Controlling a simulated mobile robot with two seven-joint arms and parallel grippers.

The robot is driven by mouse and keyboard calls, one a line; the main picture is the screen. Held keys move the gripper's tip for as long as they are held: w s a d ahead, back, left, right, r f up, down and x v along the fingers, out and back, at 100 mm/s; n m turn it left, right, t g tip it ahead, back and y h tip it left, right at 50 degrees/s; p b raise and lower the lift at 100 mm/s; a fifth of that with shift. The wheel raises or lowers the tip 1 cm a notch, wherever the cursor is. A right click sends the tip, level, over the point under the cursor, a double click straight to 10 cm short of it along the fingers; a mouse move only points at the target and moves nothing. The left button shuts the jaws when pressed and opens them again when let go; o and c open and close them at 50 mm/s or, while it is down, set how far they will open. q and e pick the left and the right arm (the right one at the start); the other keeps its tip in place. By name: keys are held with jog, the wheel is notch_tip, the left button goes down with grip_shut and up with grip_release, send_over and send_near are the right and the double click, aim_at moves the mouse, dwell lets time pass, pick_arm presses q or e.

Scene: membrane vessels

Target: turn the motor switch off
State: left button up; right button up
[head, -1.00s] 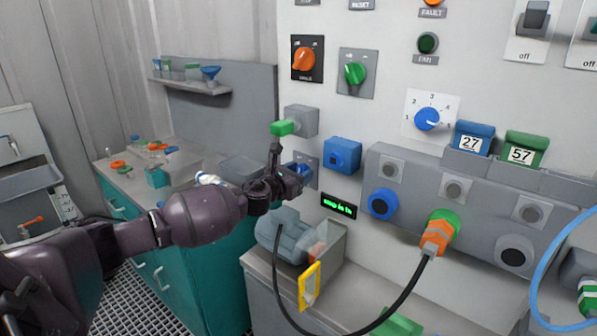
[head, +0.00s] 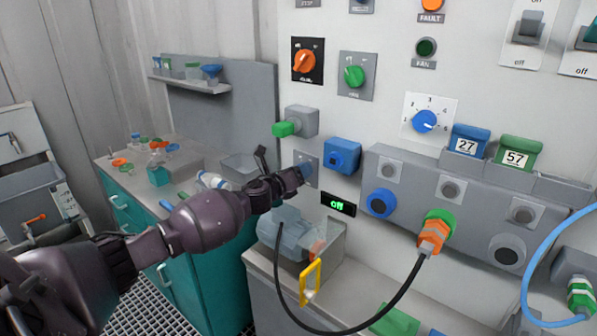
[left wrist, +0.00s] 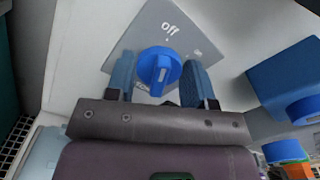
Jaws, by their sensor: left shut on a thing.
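The motor switch is a round blue knob (left wrist: 158,66) on a grey plate (left wrist: 170,30) marked "off" and "on" in the left wrist view; a further label is partly covered by my fingers. Its ridge, with a pale mark, runs roughly from my gripper toward the "off" side. My left gripper (left wrist: 160,78) has a finger on each side of the knob and is shut on it. In the head view my left gripper (head: 300,175) reaches the plate (head: 311,162) and mostly covers the knob. My right gripper is out of view.
A blue box (head: 342,155) sits right of the switch. A grey box with a green knob (head: 284,129) sits above it. A motor-like unit (head: 284,231) and a black cable (head: 390,313) lie below. A cluttered teal cabinet (head: 122,207) stands left.

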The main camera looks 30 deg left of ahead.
pick_arm(q)
jog(key=o, duration=0.9)
jog(key=shift+s+a, duration=0.15)
jog(key=shift+s, duration=1.65)
jog(key=shift+s+a, duration=0.15)
jog(key=shift+s, duration=1.65)
jog(key=shift+s+a, duration=0.15)
jog(key=shift+s, duration=1.65)
